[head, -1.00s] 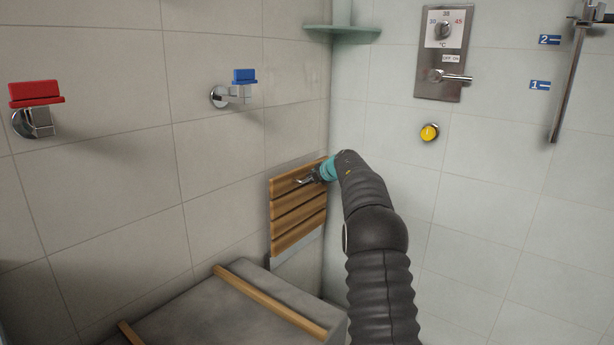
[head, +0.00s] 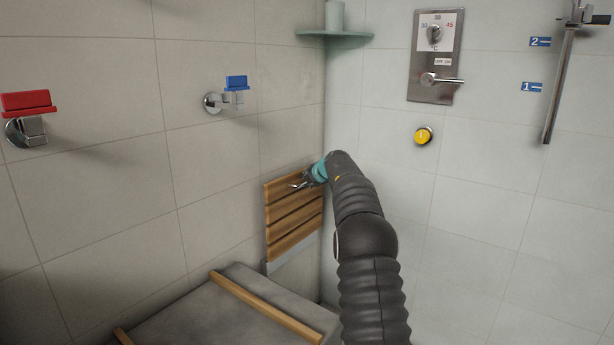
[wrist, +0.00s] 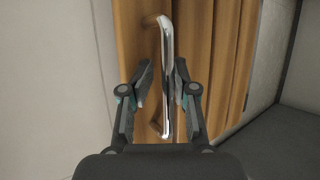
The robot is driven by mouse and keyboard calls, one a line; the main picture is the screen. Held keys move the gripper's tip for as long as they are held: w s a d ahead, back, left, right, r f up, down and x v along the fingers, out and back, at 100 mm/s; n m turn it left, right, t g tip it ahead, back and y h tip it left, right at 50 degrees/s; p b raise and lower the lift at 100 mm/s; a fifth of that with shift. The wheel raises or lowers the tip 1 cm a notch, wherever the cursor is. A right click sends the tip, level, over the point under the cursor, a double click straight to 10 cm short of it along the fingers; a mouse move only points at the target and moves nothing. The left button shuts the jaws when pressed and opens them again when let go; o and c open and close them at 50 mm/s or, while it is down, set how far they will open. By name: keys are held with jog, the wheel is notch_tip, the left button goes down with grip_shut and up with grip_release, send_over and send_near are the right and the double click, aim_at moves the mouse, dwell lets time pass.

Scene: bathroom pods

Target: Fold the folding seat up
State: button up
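The folding seat (head: 291,229) is a wooden slatted panel standing upright, close along the left wall near the corner. It also shows in the wrist view (wrist: 228,75), with a chrome bar handle (wrist: 167,45) on it. My gripper (head: 297,185) is at the upper part of the seat in the head view. In the wrist view my gripper (wrist: 160,85) has its two fingers apart, one on each side of the handle. A gap shows between the handle and the fingers, so it does not appear clamped.
A grey bench or box with wooden strips (head: 270,308) stands below the seat. A red-topped tap (head: 27,118) and a blue-topped tap (head: 228,95) project from the left wall. A corner shelf (head: 335,40) and a shower control panel (head: 436,55) are above.

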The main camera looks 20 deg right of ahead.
jog(key=shift+w+a+f, duration=0.1)
jog(key=shift+a+f, duration=0.05)
jog(key=shift+a, duration=0.25)
jog(key=v, duration=1.2)
jog(key=shift+d, duration=0.15)
